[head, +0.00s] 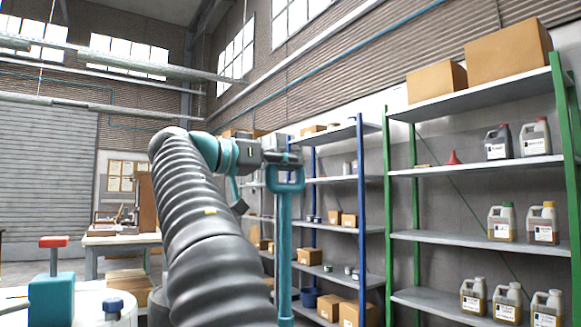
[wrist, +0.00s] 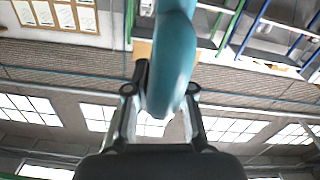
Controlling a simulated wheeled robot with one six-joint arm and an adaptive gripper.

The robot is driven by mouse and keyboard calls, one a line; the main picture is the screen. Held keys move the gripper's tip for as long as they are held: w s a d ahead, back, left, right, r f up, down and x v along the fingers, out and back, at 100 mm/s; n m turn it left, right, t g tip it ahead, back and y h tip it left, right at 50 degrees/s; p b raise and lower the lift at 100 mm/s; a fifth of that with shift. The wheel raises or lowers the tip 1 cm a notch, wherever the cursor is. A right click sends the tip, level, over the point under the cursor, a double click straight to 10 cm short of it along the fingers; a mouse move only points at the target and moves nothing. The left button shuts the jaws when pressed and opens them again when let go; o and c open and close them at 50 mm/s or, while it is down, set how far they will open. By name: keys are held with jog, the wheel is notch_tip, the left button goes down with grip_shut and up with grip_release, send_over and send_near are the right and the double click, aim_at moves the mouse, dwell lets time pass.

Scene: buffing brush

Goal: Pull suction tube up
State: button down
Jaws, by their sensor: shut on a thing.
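The suction tube (head: 285,240) is a long teal tube with a loop handle (head: 286,186) at its top. It hangs upright in the middle of the head view, and its lower end is out of the frame. My gripper (head: 283,158) is shut on the top of the handle. In the wrist view the teal piece (wrist: 172,60) sits between the two dark fingers of my gripper (wrist: 166,92). My arm hides part of the scene left of the tube.
A white drum top (head: 90,308) at the lower left carries a teal block with a red handle (head: 53,242) and a blue cap (head: 113,306). A workbench (head: 115,240) stands behind. Green-framed shelves (head: 470,165) with jugs and boxes stand at the right, blue-framed shelves (head: 335,182) behind the tube.

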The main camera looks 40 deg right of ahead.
jog(key=shift+r, duration=0.35)
jog(key=c, duration=1.1)
grip_release()
jog(key=shift+o, duration=0.4)
jog(key=shift+f, duration=0.1)
jog(key=shift+a, duration=0.1)
jog(key=w+a, duration=0.1)
jog(key=a, duration=1)
jog(key=shift+w+a, duration=0.4)
